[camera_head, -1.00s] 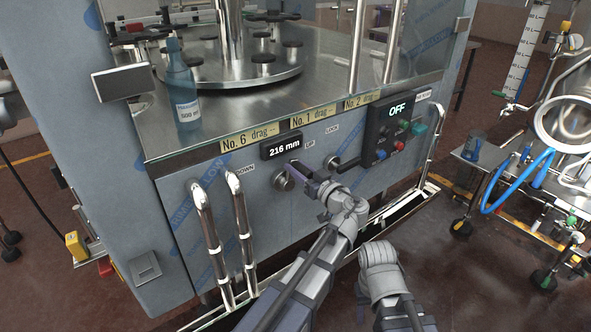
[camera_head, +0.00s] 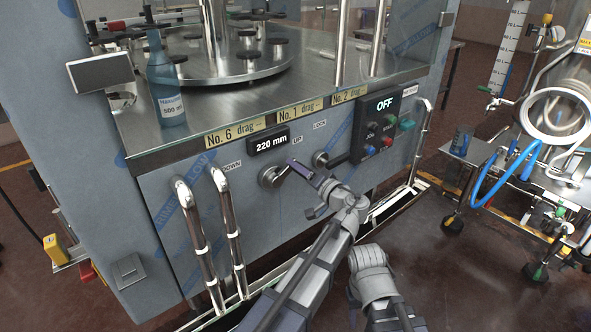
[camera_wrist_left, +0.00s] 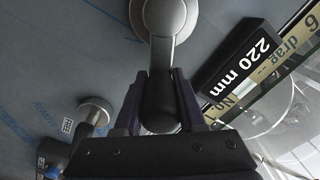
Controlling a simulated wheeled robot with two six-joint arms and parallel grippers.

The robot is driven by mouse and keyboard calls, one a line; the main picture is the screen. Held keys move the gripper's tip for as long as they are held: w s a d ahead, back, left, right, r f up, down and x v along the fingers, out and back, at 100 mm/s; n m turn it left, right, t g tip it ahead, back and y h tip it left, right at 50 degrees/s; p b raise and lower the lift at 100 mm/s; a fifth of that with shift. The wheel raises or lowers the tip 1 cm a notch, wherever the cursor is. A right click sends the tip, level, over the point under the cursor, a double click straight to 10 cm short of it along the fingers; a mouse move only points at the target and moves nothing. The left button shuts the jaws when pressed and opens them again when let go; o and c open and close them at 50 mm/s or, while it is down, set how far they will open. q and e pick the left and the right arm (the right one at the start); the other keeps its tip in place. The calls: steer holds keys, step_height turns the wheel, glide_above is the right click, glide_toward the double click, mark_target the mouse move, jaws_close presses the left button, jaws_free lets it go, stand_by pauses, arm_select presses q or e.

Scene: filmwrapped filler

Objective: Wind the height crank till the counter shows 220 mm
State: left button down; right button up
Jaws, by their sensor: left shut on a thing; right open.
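The counter (camera_head: 268,144) on the machine's front panel reads 220 mm, and it reads the same in the left wrist view (camera_wrist_left: 238,68). Below it is the height crank, with a round metal hub (camera_head: 270,177) and a dark handle. My left gripper (camera_head: 300,170) is at the crank. In the left wrist view its purple fingers (camera_wrist_left: 160,100) are shut around the dark crank handle (camera_wrist_left: 160,112), below the metal crank arm (camera_wrist_left: 163,20). My right arm shows low in the head view, right of the left arm; its fingers cannot be made out.
Right of the crank are the lock lever (camera_head: 322,159) and a control box (camera_head: 385,125) reading OFF. Two bent metal pipes (camera_head: 222,215) stand left of it. A blue bottle (camera_head: 165,80) stands on the machine top. A trolley with blue hose (camera_head: 487,175) is at right.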

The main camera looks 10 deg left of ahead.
arm_select(q)
steer(key=shift+f+m, duration=0.3)
steer(key=shift+m, duration=0.1)
arm_select(e)
steer(key=shift+f, duration=0.25)
arm_select(q)
steer(key=c, duration=0.5)
jaws_free()
steer(key=shift+w+d, duration=0.1)
arm_select(e)
steer(key=shift+d, duration=0.1)
